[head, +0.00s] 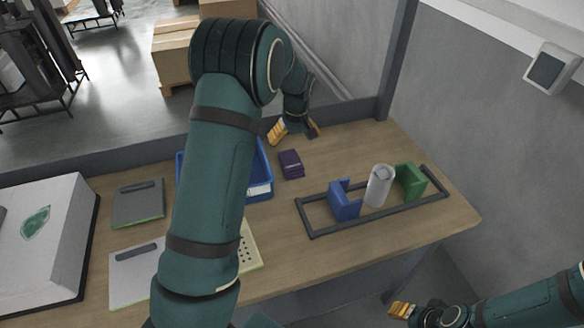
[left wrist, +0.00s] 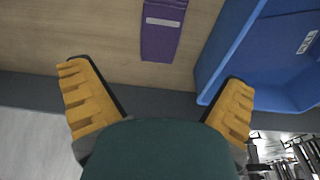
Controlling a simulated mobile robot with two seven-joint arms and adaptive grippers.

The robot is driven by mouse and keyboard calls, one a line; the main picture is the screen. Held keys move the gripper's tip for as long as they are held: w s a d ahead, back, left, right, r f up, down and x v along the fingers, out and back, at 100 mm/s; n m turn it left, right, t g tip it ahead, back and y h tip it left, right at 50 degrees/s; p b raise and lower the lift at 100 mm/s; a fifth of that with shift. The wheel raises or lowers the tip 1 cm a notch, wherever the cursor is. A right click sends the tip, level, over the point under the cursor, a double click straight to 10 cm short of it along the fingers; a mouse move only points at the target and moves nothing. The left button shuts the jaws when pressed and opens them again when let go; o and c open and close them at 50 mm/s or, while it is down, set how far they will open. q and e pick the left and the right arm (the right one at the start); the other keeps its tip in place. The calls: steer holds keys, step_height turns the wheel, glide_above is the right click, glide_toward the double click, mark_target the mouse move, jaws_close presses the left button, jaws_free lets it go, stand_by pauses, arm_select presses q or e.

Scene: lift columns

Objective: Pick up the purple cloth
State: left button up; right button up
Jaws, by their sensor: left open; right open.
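The purple cloth (head: 291,164) lies folded on the wooden table, just right of the blue bin. It also shows in the left wrist view (left wrist: 161,42) at the top middle, with a pale strip across it. My left gripper (head: 294,132) is open and empty at the table's back edge, behind the cloth and apart from it. In the left wrist view its yellow fingers (left wrist: 158,100) are spread wide, with the cloth beyond them. My right gripper (head: 402,310) is open and empty, low in front of the table at the bottom right.
The blue bin (head: 262,189) stands left of the cloth, partly hidden by my left arm. A dark frame (head: 318,233) with a blue holder (head: 344,201), a white cylinder (head: 379,186) and a green holder (head: 410,181) lies to the right. A white box (head: 42,235) sits at the far left.

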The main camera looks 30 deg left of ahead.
mark_target(291, 161)
arm_select(q)
steer(key=f, duration=0.5)
steer(key=a+f, duration=0.1)
steer(key=f, duration=0.1)
steer(key=shift+w+f+b, duration=0.15)
steer(key=shift+w+b, duration=0.15)
steer(key=f, duration=0.5)
steer(key=shift+w+a, duration=0.35)
steer(key=shift+r, duration=0.1)
steer(key=c, duration=1.1)
